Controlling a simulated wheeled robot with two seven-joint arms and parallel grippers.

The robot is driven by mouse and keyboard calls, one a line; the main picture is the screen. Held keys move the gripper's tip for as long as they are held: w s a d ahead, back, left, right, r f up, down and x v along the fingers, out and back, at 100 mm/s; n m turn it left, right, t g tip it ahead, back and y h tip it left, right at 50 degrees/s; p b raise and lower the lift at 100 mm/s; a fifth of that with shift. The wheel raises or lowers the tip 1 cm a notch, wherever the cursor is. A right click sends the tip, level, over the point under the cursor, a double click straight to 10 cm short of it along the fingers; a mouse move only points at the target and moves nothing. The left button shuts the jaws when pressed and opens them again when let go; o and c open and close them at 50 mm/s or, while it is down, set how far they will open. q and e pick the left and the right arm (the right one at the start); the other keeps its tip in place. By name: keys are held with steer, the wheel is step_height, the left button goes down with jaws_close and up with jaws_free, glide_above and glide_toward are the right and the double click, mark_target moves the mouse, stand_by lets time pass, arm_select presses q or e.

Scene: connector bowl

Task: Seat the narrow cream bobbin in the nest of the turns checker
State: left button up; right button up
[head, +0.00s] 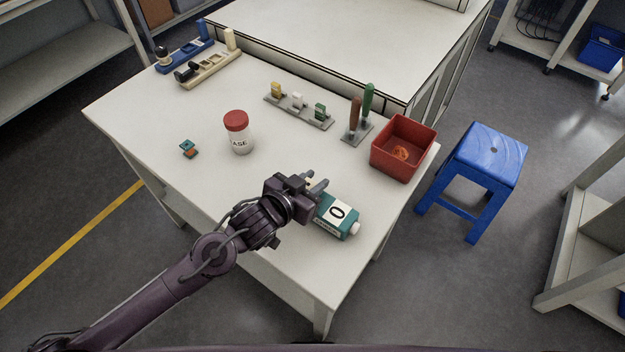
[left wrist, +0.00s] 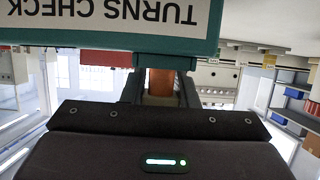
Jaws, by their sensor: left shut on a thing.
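The turns checker (head: 338,214) is a teal box with a white face showing a 0, at the table's front right. Its lettered face fills the top of the left wrist view (left wrist: 110,18), upside down. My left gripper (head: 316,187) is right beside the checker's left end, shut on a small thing. A cream bit (head: 308,184) shows at the fingers, and a copper-brown winding (left wrist: 160,82) shows between them in the left wrist view; I take this as the narrow cream bobbin. The fingers hide most of it and the nest, so I cannot tell whether it sits in the nest.
A teal and orange bobbin (head: 188,148) and a red-lidded jar (head: 238,133) stand left. Behind are a grey rack (head: 290,108) with small coloured pieces, two upright-handled tools (head: 361,108) and a red bin (head: 403,150). Blue (head: 183,56) and cream (head: 212,68) holders lie far left.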

arm_select(q)
steer(key=o, duration=0.5)
steer(key=shift+f, duration=0.15)
steer(key=o, duration=0.4)
steer(key=shift+o, duration=0.2)
steer(key=shift+r, duration=0.25)
steer(key=shift+s+a, duration=0.25)
steer(key=shift+s, duration=0.05)
steer(key=v, duration=1.1)
steer(key=shift+r+b, duration=0.2)
steer(key=shift+b, duration=0.2)
